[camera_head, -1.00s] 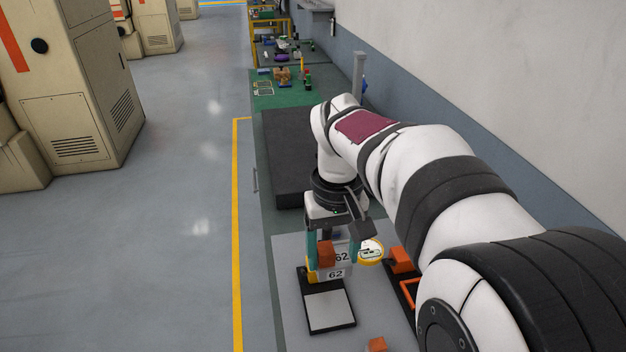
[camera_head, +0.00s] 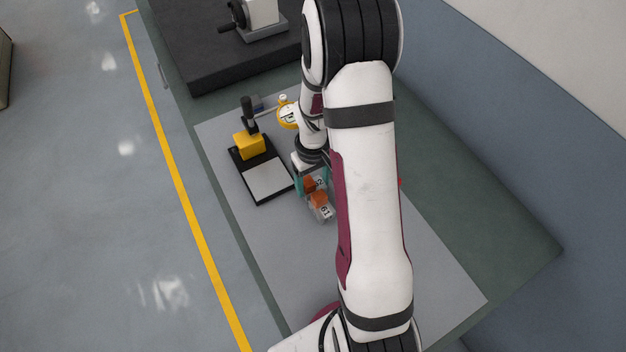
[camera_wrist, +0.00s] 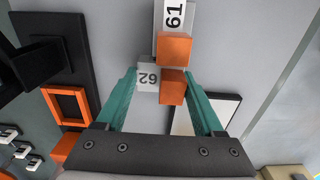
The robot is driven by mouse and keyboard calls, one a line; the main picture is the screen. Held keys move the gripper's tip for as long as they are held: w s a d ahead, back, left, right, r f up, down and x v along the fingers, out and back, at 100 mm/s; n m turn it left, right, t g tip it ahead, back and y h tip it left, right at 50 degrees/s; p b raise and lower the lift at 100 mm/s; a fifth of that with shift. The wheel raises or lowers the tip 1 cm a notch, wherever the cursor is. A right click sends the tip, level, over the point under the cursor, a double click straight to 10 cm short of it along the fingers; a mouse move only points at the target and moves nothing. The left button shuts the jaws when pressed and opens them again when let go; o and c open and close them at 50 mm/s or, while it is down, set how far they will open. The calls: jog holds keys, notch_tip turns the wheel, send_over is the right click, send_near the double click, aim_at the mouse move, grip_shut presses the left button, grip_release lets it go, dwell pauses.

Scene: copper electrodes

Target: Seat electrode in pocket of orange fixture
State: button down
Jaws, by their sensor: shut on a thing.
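My gripper (camera_wrist: 160,78) has two teal fingers shut on an electrode, a copper block (camera_wrist: 173,87) with a white face marked 62 (camera_wrist: 148,76). In the head view my gripper (camera_head: 314,184) holds it near the mat; any gap beneath is unclear. A second electrode, marked 61 (camera_wrist: 174,15), with a copper end (camera_wrist: 175,48), is just beyond the held one in the wrist view and also shows in the head view (camera_head: 325,212). The orange fixture (camera_wrist: 51,104), a square frame around a dark pocket, is left of my gripper in the wrist view. My arm mostly hides it in the head view.
A black-edged pale plate (camera_head: 267,180) with a yellow block (camera_head: 248,145) stands left of my gripper. A black stand (camera_wrist: 75,45) is beside the fixture. Several small white-topped pieces (camera_wrist: 20,151) are at lower left. The grey mat (camera_head: 285,270) has free room in front.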

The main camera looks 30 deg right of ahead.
aim_at(312, 181)
grip_release()
jog(key=shift+f, duration=0.15)
notch_tip(312, 181, up, 13)
jog(key=s+a+r+m+y, duration=0.1)
jog(key=s+a+r+m, duration=0.1)
jog(key=s+a, duration=0.5)
jog(key=s+a+r+m, duration=0.3)
jog(key=s+a+r, duration=0.2)
jog(key=s, duration=0.8)
jog(key=shift+a+r+m+y, duration=0.15)
jog(key=shift+a+m+y, duration=0.2)
jog(key=shift+a, duration=0.9)
